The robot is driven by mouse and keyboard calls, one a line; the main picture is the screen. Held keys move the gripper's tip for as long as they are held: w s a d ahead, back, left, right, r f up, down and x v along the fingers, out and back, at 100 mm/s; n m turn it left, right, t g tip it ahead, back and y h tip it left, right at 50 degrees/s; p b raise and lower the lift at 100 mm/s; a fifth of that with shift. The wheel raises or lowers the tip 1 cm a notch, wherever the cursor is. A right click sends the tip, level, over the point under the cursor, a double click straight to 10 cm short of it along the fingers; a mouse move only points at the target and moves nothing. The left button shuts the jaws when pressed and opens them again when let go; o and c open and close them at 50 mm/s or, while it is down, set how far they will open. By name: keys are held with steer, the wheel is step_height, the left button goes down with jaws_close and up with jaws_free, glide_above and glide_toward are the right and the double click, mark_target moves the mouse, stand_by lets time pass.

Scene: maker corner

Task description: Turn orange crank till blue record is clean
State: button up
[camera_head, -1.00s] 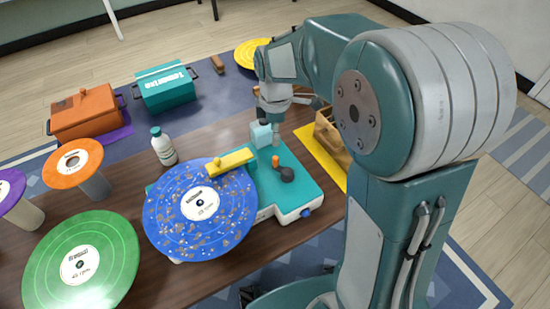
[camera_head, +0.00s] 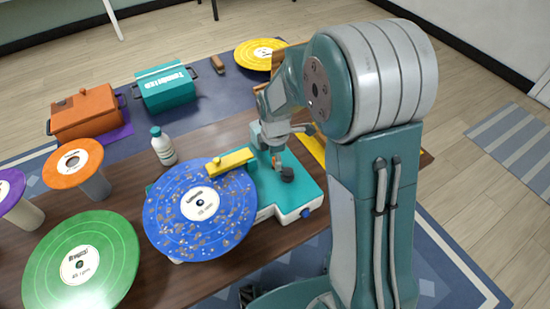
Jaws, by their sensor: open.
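The blue record (camera_head: 175,225) lies on the teal player (camera_head: 262,198), with brown and pale specks scattered over its surface. A yellow arm (camera_head: 231,160) reaches over the record's back right edge. The crank's dark hub (camera_head: 287,174) sits on the player, right of the record. The crank's orange handle is mostly hidden by my gripper. My gripper (camera_head: 276,160) is open and points down at the crank, with its tips close around or beside the handle. I cannot tell whether they touch it.
A white bottle (camera_head: 163,148) stands behind the record. Green (camera_head: 110,240), orange (camera_head: 88,155) and purple (camera_head: 8,185) discs stand at left. An orange box (camera_head: 88,118) and a teal box (camera_head: 165,90) are at the back. A yellow disc (camera_head: 250,52) lies behind my arm.

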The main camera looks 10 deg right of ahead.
steer(key=shift+f, duration=0.2)
jaws_close()
